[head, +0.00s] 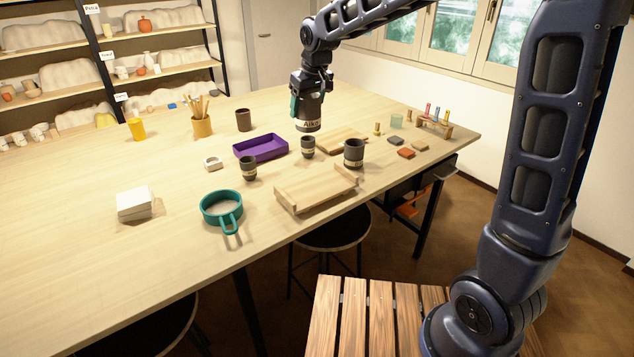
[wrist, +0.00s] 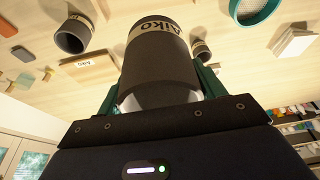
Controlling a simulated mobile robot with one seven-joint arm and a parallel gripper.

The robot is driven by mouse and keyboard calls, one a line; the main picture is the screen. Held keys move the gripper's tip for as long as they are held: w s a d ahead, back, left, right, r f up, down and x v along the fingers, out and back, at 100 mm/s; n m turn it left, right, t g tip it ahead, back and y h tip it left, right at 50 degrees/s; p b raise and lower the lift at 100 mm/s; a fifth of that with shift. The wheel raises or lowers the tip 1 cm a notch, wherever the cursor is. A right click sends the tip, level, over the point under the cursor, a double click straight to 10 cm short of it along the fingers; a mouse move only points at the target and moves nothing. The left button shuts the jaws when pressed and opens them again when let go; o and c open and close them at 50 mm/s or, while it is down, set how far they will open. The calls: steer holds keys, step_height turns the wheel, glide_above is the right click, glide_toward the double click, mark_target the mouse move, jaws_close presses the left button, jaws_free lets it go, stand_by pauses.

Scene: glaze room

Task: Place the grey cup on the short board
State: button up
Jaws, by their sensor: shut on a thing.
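My gripper (head: 310,88) is shut on a dark grey cup (head: 308,108) with a pale band reading "Aiko". It holds the cup upright in the air above the table. In the wrist view the cup (wrist: 160,55) fills the middle, between teal fingers. Two light wooden boards lie on the table: a front board (head: 305,190) with raised ends, and a board (head: 335,146) farther back, below and right of the held cup. The back board looks shorter, but the cups in front partly hide it.
Dark cups (head: 248,169), (head: 307,149) and (head: 353,154) stand near the boards. A purple tray (head: 260,149), a teal sieve (head: 221,208) and a white block (head: 134,205) lie left. Small coloured tiles (head: 405,153) and a little rack (head: 434,126) occupy the right end.

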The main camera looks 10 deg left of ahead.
mark_target(316, 110)
steer(key=shift+s+d+f, duration=0.1)
steer(key=shift+s+d, duration=0.15)
steer(key=shift+d, duration=0.35)
steer(key=shift+s+d+f, duration=0.1)
steer(key=shift+s+d, duration=0.1)
steer(key=shift+d, duration=0.35)
steer(key=shift+d+f, duration=0.2)
steer(key=shift+f, duration=0.1)
step_height(316, 110, down, 20)
steer(key=shift+r, duration=0.2)
steer(key=shift+f, duration=0.1)
steer(key=o, duration=1.1)
steer(key=v, duration=1.2)
steer(key=shift+d, duration=0.1)
